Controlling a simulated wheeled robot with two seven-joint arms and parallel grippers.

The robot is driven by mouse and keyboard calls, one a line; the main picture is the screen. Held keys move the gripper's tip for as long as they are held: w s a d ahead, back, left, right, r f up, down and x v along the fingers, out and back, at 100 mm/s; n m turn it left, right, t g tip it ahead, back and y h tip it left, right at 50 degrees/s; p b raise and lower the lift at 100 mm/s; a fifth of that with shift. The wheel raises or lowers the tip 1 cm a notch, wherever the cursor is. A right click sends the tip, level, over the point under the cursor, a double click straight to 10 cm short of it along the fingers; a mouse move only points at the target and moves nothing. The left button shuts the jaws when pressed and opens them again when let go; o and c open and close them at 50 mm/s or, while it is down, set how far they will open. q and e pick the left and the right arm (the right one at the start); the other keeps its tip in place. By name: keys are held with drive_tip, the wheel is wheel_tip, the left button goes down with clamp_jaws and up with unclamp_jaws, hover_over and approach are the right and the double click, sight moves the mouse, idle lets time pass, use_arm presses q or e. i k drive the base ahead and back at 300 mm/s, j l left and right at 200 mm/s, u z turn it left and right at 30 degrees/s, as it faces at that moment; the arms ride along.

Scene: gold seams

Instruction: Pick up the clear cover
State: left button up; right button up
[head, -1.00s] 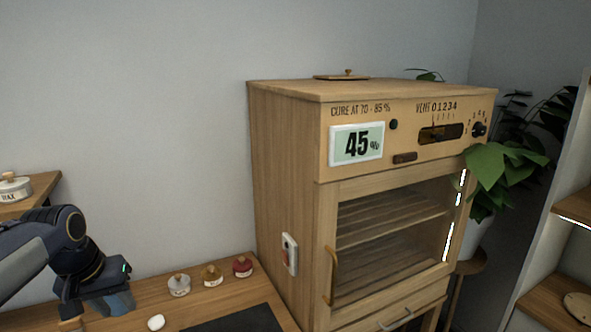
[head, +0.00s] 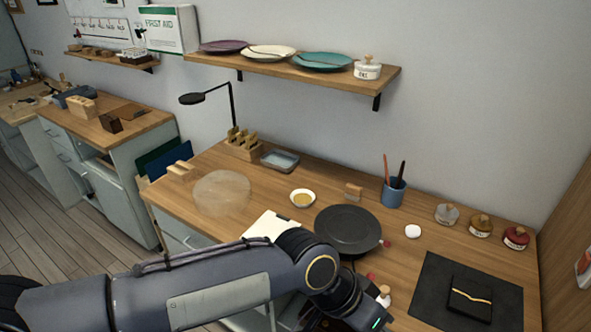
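The clear cover (head: 222,193) looks like a see-through round disc or low dome on the left part of the wooden workbench (head: 260,185), near its front edge. My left arm comes in from the lower left and reaches across the front of the bench. My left gripper (head: 345,318) is at the bottom edge of the head view, to the right of the cover and well apart from it. Its fingers are cut off or hidden, so its opening does not show. My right gripper is not in view.
A white sheet (head: 272,226), a small bowl (head: 303,198) and a dark round turntable (head: 348,229) stand right of the cover. A tray (head: 280,160) and lamp (head: 233,105) are behind it. A black mat (head: 430,285) lies at right. A shelf (head: 300,66) hangs above.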

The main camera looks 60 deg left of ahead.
sight(220, 193)
drive_tip(key=u, duration=2.65)
drive_tip(key=z, duration=2.1)
drive_tip(key=j+u, duration=0.1)
drive_tip(key=u, duration=1.95)
drive_tip(key=i+j+z, duration=0.2)
drive_tip(key=i+j, duration=0.4)
drive_tip(key=i+j+z, duration=0.2)
drive_tip(key=i+j, duration=0.35)
drive_tip(key=j, duration=0.1)
